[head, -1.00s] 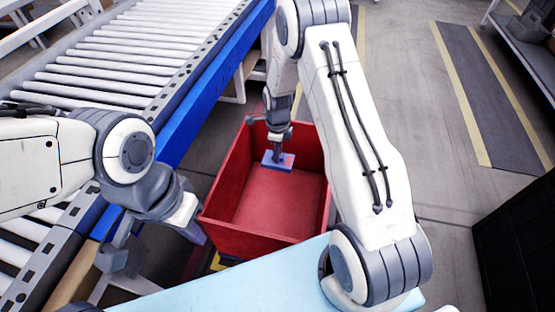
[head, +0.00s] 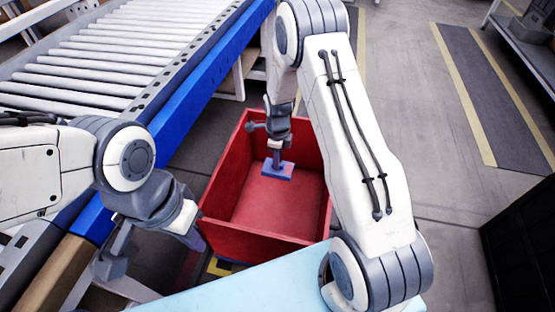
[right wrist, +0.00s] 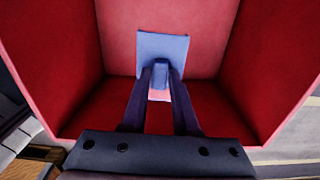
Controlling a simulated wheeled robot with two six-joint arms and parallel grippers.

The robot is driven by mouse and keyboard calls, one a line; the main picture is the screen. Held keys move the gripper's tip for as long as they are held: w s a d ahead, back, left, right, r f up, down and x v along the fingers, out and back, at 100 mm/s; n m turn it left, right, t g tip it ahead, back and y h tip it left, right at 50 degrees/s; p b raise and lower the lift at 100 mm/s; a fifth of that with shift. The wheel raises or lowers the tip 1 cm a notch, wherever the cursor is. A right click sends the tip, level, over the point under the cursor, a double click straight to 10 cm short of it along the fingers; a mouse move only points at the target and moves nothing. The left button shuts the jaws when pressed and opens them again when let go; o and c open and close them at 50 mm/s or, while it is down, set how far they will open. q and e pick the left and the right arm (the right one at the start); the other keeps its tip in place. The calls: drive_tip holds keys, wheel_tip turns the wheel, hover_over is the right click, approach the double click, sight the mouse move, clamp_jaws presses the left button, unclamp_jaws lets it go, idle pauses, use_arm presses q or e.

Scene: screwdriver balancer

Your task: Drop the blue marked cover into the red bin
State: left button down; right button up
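The blue marked cover (head: 284,175) is a flat blue plate with a raised knob, and it also shows in the right wrist view (right wrist: 162,45). My right gripper (head: 277,150) is shut on the knob and holds the plate within the outline of the red bin (head: 222,225). The bin is open-topped, and its walls surround the plate in the right wrist view (right wrist: 55,60). A pinkish-white patch shows just below the knob there. I cannot tell how high the plate is above the bin floor. My left gripper (head: 153,250) is open and empty, left of the bin.
A roller conveyor (head: 100,65) with a blue side rail (head: 205,85) runs along the left. A light blue surface (head: 240,285) lies in front of the bin. A dark cabinet (head: 520,245) stands at the right. The grey floor beyond the bin is clear.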

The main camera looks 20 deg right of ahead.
drive_tip(key=shift+o, duration=1.3)
wheel_tip(320, 180, up, 10)
drive_tip(key=p, duration=0.3)
drive_tip(key=shift+r, duration=0.25)
